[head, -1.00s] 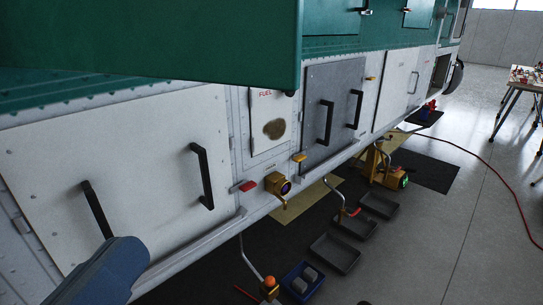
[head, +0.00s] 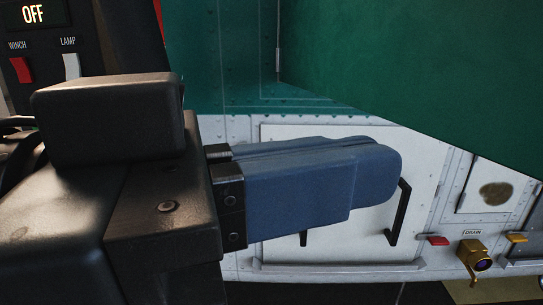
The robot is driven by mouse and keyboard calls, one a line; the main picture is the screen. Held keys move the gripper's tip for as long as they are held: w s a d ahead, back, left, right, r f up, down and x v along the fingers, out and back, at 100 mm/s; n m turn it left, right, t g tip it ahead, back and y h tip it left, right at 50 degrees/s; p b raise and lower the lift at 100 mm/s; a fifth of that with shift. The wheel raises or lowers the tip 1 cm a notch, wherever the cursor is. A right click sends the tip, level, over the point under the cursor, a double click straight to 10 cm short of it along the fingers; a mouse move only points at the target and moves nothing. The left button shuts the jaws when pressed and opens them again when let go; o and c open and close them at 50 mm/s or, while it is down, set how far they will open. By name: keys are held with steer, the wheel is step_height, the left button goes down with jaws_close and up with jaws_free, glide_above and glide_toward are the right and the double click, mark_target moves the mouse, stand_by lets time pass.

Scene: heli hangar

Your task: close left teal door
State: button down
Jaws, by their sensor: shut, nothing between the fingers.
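The teal door (head: 430,75) fills the upper right of the head view. It stands open, swung out from the green hull towards me, with its hinge edge at its left. Its right edge and any handle are out of view. My gripper (head: 388,172) has blue fingers pressed together and empty, pointing right. It is lower than the door in the picture and in front of the white lower panel. I see no contact with the door.
The white panel (head: 285,150) behind my gripper has black handles (head: 397,214), one mostly hidden. To the right are a red latch (head: 434,240), a brass drain fitting (head: 473,256) and a yellow latch (head: 516,238). A dark switch box (head: 82,40) stands at the upper left.

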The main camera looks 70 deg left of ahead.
mark_target(473, 150)
steer(key=w+p, duration=0.1)
steer(key=w, duration=0.4)
steer(key=shift+w+d, duration=0.15)
steer(key=shift+w, duration=0.8)
